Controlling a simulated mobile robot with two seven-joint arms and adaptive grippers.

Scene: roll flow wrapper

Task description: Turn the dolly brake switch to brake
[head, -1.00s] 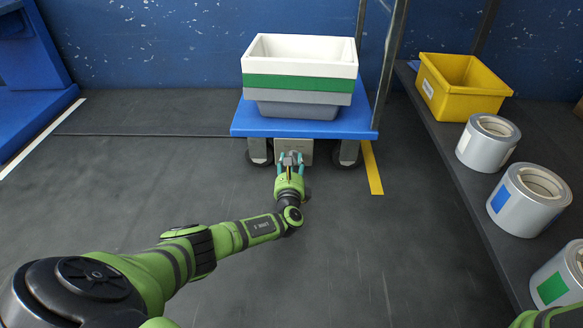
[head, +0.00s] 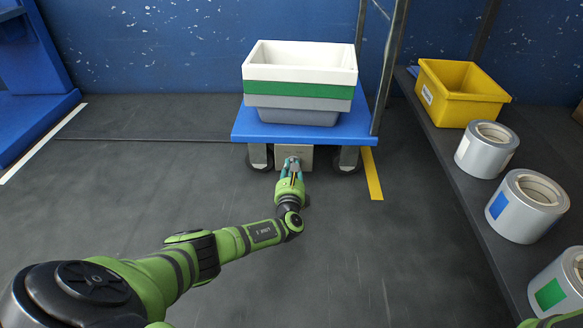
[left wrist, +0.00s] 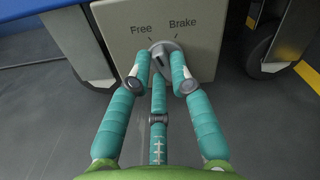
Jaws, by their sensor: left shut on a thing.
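The dolly (head: 255,131) stands against the back wall with a blue deck and dark wheels. A pale brake box (head: 307,153) hangs under its front edge. In the left wrist view the box face (left wrist: 207,52) reads "Free" at left and "Brake" at right, with a round grey switch knob (left wrist: 162,47) below the words. My left gripper (head: 292,164) has teal fingers, shut on the knob from both sides; it also shows in the left wrist view (left wrist: 162,62). The knob's pointing direction is hard to tell. My right gripper is out of view.
White, green and grey bins (head: 300,88) are stacked on the dolly. A yellow floor strip (head: 372,174) lies right of it. A dark shelf at right holds a yellow crate (head: 460,97) and several film rolls (head: 528,205). Floor at left is clear.

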